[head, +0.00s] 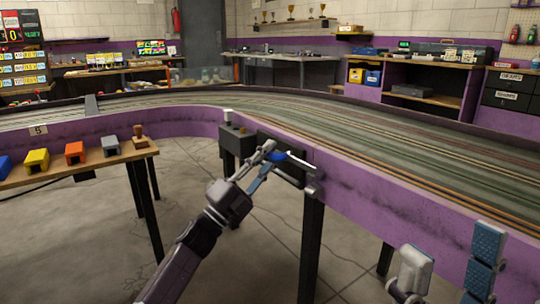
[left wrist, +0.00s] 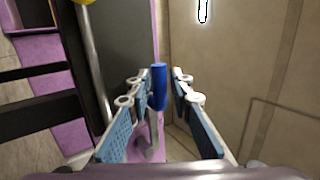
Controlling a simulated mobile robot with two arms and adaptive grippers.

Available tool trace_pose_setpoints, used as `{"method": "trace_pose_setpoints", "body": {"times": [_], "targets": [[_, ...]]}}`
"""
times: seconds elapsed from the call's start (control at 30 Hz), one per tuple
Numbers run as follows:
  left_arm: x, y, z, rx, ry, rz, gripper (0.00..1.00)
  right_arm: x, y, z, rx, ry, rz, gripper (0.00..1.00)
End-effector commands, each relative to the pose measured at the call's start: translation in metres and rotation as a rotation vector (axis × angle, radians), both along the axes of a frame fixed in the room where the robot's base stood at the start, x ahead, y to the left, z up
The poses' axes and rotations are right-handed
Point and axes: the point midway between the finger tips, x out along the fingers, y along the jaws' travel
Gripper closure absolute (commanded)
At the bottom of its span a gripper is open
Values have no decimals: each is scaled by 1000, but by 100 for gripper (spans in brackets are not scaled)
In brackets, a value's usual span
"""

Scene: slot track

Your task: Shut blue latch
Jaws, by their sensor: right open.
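The blue latch (head: 277,156) is on the dark panel at the outer side of the purple track wall. In the left wrist view its blue handle (left wrist: 158,88) stands between the fingertips, close to the left finger, with a narrow gap to the right one. My left gripper (head: 264,168) is at the latch, fingers apart around or just short of the handle; I cannot tell if it touches. My right gripper (head: 450,262) is open and empty at the lower right, away from the latch. The latch's mounting is partly hidden by my left fingers.
A dark box (head: 236,142) with a white knob sits left of the panel. A metal rod (left wrist: 96,65) runs along the panel in the left wrist view. A wooden shelf (head: 100,165) with several coloured blocks stands at left. The floor between is clear.

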Motion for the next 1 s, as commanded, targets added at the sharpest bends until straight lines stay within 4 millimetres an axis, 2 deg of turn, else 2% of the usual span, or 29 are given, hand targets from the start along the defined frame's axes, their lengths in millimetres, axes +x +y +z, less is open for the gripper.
{"method": "trace_pose_setpoints", "body": {"times": [0.17, 0.4, 0.6, 1.0], "targets": [[-14, 17, -17, 1, 5, 2, 80, 0, 0, 0, 0, 0, 0, 45], [-43, 49, -46, 3, 4, 1, 80, 0, 0, 0, -1, 1, 0, 45], [-60, 67, -61, 2, 2, 1, 80, 0, 0, 0, -1, 1, 0, 45], [-65, 73, -65, 1, 0, 1, 80, 0, 0, 0, -1, 1, 1, 45]]}}
